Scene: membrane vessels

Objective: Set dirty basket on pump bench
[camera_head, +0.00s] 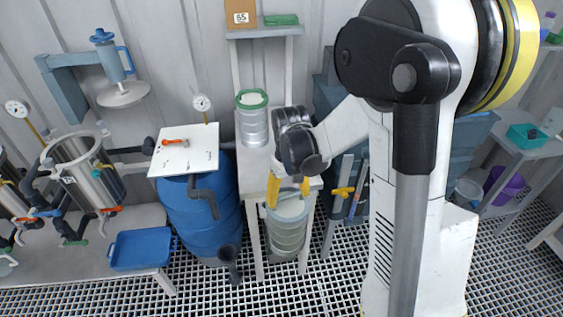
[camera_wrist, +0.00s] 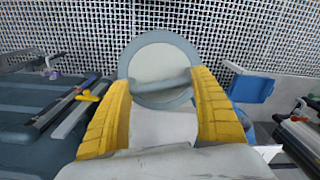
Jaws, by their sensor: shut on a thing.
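A grey cylindrical basket (camera_head: 288,235) with a pale round top hangs below my gripper (camera_head: 288,188), in front of the narrow white stand. In the wrist view, my gripper's yellow fingers (camera_wrist: 165,85) close on a grey bar-like handle across the basket's round top (camera_wrist: 158,56). The basket looks upright. I cannot tell whether its bottom touches the grating. A second basket with a green rim (camera_head: 252,120) stands on the narrow white stand (camera_head: 252,180). A low grey bench (camera_head: 60,266) with steel vessels is at the left; no label shows which bench is the pump bench.
A blue barrel (camera_head: 205,212) with a white board (camera_head: 184,152) on top stands between the bench and my basket. A blue tray (camera_head: 140,249) lies on the bench's front right. A steel vessel (camera_head: 84,172) stands behind it. A shelf with a purple tub (camera_head: 503,183) is at the right.

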